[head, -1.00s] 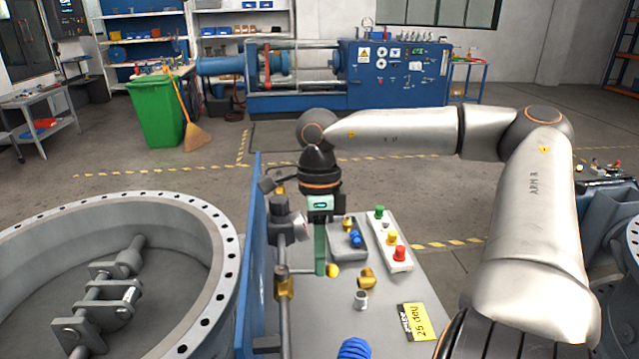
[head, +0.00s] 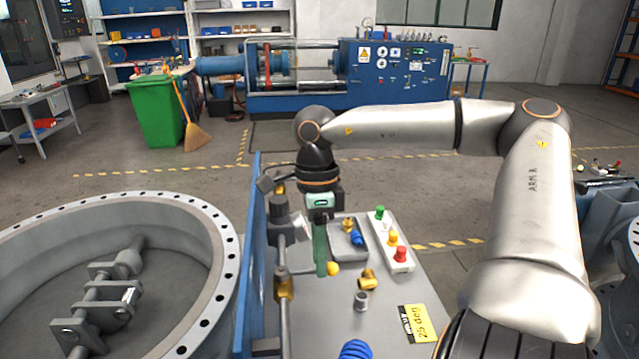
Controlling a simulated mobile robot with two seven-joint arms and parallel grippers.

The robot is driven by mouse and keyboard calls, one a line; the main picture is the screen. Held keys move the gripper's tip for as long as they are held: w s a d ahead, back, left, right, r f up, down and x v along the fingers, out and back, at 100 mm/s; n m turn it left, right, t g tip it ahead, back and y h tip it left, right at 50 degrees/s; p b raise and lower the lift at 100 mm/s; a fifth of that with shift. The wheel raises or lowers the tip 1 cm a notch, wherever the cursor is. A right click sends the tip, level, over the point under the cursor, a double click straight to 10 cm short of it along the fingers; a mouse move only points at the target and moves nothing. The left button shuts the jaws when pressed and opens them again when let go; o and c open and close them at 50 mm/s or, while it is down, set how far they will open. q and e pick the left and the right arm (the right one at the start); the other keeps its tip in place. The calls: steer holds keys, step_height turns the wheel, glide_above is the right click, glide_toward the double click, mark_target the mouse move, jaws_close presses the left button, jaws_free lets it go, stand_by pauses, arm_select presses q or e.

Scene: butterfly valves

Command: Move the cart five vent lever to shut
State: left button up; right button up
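The cart (head: 388,290) is a grey bench top with a blue upright panel (head: 256,225) on its left side. Beside the panel runs a grey pipe with a brass valve (head: 284,287). A thin lever sticks out from it to the right, nearly level, ending in a yellow ball knob (head: 333,269). My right gripper (head: 321,268) points down over the cart with its green fingers by the lever, just left of the knob. The fingers overlap edge-on, so their gap is hidden, and touch with the lever cannot be told. My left gripper is out of view.
On the cart are a small grey tray (head: 350,251), a box with green, yellow and red buttons (head: 398,262), a brass fitting (head: 367,280) and a yellow label (head: 417,323). A large flanged valve ring (head: 222,290) stands to the left. Open floor lies behind.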

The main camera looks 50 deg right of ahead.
steer(key=shift+o, duration=0.2)
step_height(320, 180, up, 12)
steer(key=w+d, duration=0.1)
steer(key=shift+w+d+r, duration=0.15)
steer(key=shift+w+d, duration=0.15)
steer(key=shift+w, duration=0.05)
stand_by(0.7)
